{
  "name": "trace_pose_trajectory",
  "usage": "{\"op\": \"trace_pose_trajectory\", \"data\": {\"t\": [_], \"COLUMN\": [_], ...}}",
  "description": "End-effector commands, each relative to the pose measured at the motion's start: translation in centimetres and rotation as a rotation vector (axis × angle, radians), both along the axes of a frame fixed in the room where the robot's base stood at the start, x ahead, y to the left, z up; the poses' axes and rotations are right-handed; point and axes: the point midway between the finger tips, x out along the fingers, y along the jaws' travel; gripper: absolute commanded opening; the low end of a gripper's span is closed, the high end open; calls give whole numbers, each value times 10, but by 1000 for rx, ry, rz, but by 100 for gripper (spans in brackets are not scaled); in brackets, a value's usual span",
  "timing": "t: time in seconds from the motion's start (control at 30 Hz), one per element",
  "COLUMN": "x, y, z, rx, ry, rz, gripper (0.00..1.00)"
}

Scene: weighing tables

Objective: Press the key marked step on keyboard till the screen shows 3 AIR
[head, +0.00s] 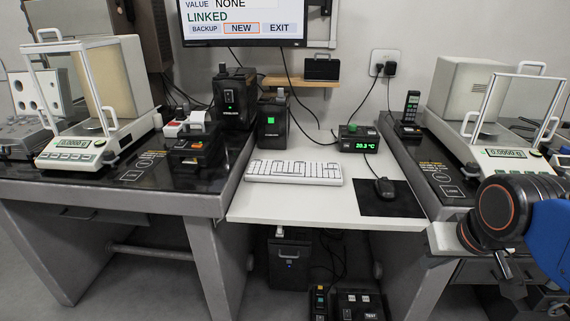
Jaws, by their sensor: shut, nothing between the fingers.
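The white keyboard (294,172) lies on the light middle table, its key markings too small to read. The screen (243,20) hangs on the wall above, its top cut off. It shows "VALUE NONE", a green "LINKED", and a row of BACKUP, NEW and EXIT, with NEW outlined in orange. No "3 AIR" shows on the visible part. My arm's dark joint and blue link are at the lower right, well to the right of the keyboard. I cannot make out my gripper's fingers.
A mouse (384,187) sits on a black mat (398,206) right of the keyboard. Behind stand a green-lit readout (359,141) and dark boxes (272,122). Glass-fronted balances stand on the left (70,157) and right (499,160) tables. The table strip before the keyboard is clear.

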Motion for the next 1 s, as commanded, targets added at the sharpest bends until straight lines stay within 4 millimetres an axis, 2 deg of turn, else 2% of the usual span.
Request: {"op": "trace_pose_trajectory", "data": {"t": [0.03, 0.3, 0.57, 0.77, 1.0], "x": [14, 89, 160, 212, 272], "y": [6, 45, 93, 137, 198], "z": [7, 43, 71, 87, 100], "rx": [12, 96, 185, 257, 346], "ry": [-7, -62, -106, -133, -158], "rz": [3, -7, -18, -28, -42], "gripper": [0, 0, 0, 0, 0]}}
